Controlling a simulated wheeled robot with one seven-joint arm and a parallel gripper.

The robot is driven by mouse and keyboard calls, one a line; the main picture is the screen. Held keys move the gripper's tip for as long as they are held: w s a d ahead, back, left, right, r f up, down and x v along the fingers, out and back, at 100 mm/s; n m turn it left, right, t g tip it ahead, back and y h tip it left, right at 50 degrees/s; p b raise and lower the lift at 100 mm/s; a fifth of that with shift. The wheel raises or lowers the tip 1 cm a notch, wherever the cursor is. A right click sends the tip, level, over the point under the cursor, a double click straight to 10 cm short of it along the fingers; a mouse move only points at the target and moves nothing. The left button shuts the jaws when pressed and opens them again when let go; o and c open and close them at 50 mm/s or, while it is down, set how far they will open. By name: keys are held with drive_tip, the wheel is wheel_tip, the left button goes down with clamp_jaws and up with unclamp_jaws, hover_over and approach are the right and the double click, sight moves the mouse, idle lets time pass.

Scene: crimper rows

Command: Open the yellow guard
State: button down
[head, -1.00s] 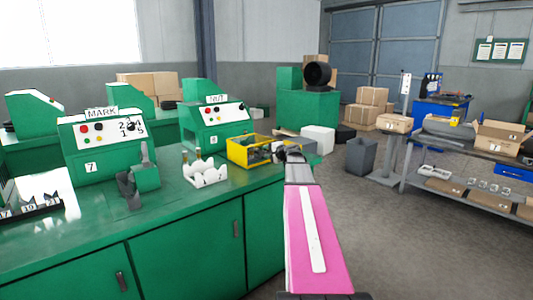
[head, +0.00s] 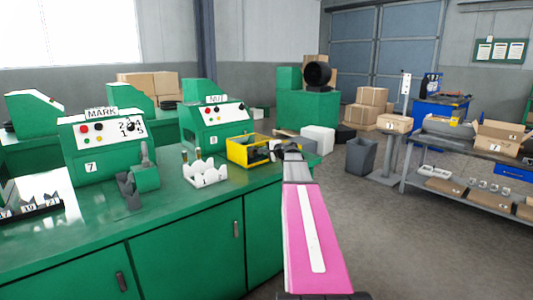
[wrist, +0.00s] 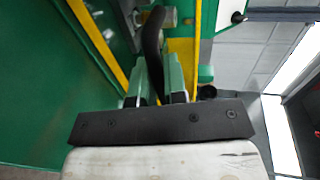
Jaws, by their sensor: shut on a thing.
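The yellow guard (head: 236,150) is a boxy frame at the right end of the green bench, in front of the machine marked 8. Its yellow bars (wrist: 98,45) also show in the wrist view. My gripper (head: 277,151) reaches to the guard's right side, where its fingers are small and partly hidden by my arm. In the wrist view my gripper (wrist: 160,84) is shut on a dark curved handle (wrist: 152,45) between the yellow bars. How the handle joins the guard is hidden.
The machine marked 8 (head: 214,130) stands behind the guard. A white holder (head: 205,174) with several pockets sits left of it on the green bench (head: 180,210). The machine marked 7 (head: 95,150) is further left. Open floor lies right of the bench.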

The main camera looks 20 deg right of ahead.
drive_tip(key=w+r+g, duration=0.1)
drive_tip(key=w+r, duration=0.1)
drive_tip(key=r, duration=0.1)
drive_tip(key=w+a+r+g+h, duration=0.1)
drive_tip(key=w+r+g, duration=0.1)
drive_tip(key=r, duration=0.1)
drive_tip(key=w+a+r+g, duration=0.1)
drive_tip(key=w+r, duration=0.1)
drive_tip(key=r, duration=0.1)
drive_tip(key=shift+w+r+g+h, duration=0.1)
drive_tip(key=shift+g+h, duration=0.3)
drive_tip(key=w+a+r+g+h, duration=0.1)
drive_tip(key=w+a+r+g, duration=0.1)
drive_tip(key=w, duration=0.9)
drive_tip(key=w+a+r+g+h, duration=0.1)
drive_tip(key=w+a+g, duration=0.3)
drive_tip(key=w, duration=0.7)
drive_tip(key=shift+w+a+r+g, duration=0.25)
drive_tip(key=shift+a+r, duration=0.25)
drive_tip(key=shift+a, duration=0.75)
drive_tip(key=c, duration=1.2)
unclamp_jaws()
